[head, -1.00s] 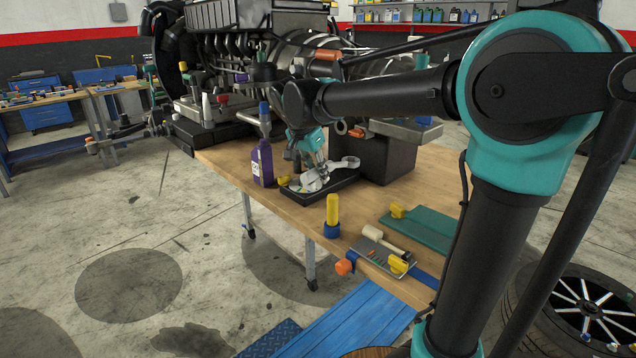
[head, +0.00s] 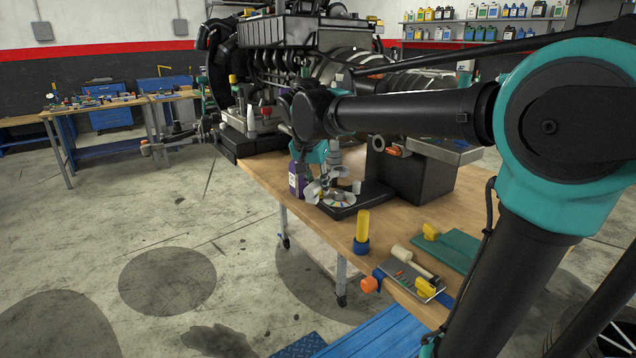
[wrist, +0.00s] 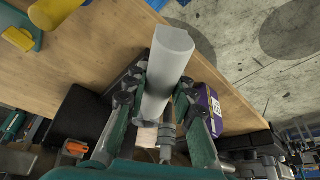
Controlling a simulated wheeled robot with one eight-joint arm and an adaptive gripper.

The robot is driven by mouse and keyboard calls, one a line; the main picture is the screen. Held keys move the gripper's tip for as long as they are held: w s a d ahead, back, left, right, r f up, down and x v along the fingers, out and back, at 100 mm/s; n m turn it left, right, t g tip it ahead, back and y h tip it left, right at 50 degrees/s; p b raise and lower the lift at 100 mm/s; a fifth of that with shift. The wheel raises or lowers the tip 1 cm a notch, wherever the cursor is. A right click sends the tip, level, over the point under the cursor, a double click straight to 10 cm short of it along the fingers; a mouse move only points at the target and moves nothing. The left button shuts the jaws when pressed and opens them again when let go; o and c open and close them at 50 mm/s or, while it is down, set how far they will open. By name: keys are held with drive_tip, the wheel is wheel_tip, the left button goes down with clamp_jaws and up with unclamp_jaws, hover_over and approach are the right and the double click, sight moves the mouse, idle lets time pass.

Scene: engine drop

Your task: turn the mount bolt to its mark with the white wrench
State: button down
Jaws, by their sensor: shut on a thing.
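My gripper (wrist: 160,100) is shut on the white wrench (wrist: 168,62), whose pale body stands out between the two fingers in the wrist view. In the head view the wrench (head: 313,190) hangs from my gripper beside a low black stand (head: 370,198). A pale disc with coloured marks (head: 338,199) lies on that stand. I cannot pick out the mount bolt surely; the wrench and gripper are close to the disc and may hide it. Whether the wrench touches the stand is unclear.
A purple bottle (head: 297,180) stands just left of my gripper. A large black block (head: 425,178) stands to the right. A yellow-and-blue tool (head: 362,232) and a grey plate with small tools (head: 412,278) are nearer on the wooden bench (head: 300,217).

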drive_tip(key=shift+f, duration=4.05)
drive_tip(key=c, duration=1.9)
unclamp_jaws()
clamp_jaws()
